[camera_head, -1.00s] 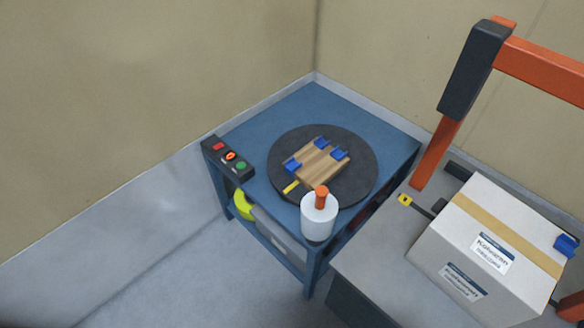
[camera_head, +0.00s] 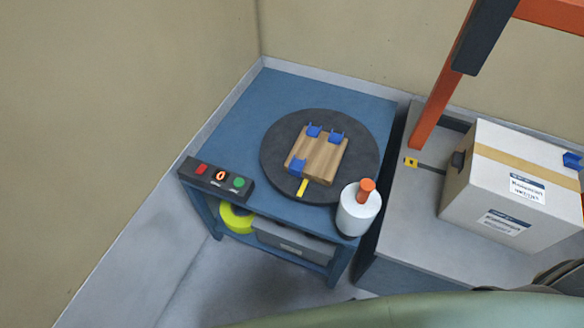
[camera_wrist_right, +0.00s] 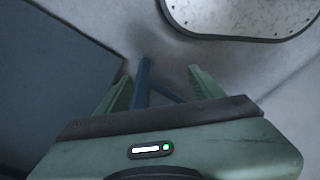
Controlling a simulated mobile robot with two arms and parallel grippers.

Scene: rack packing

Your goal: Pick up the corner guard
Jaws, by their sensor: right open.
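Three blue corner guards lie on a small wooden pallet (camera_head: 324,162) on the dark round turntable: one at the far left (camera_head: 314,130), one at the far right (camera_head: 336,137) and one at the near left (camera_head: 297,166). Another blue corner guard (camera_head: 573,161) sits at the right edge of the white carton. My right gripper (camera_wrist_right: 162,84) is open in the right wrist view, with no guard between its fingers; a blue post shows beyond them. My left gripper is in neither current view.
The turntable (camera_head: 276,150) stands on a blue cart (camera_head: 230,120) with a button box (camera_head: 215,179) and a white roll with an orange handle (camera_head: 357,213). A carton (camera_head: 490,205) stands on a grey platform (camera_head: 400,220) under an orange frame (camera_head: 437,97).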

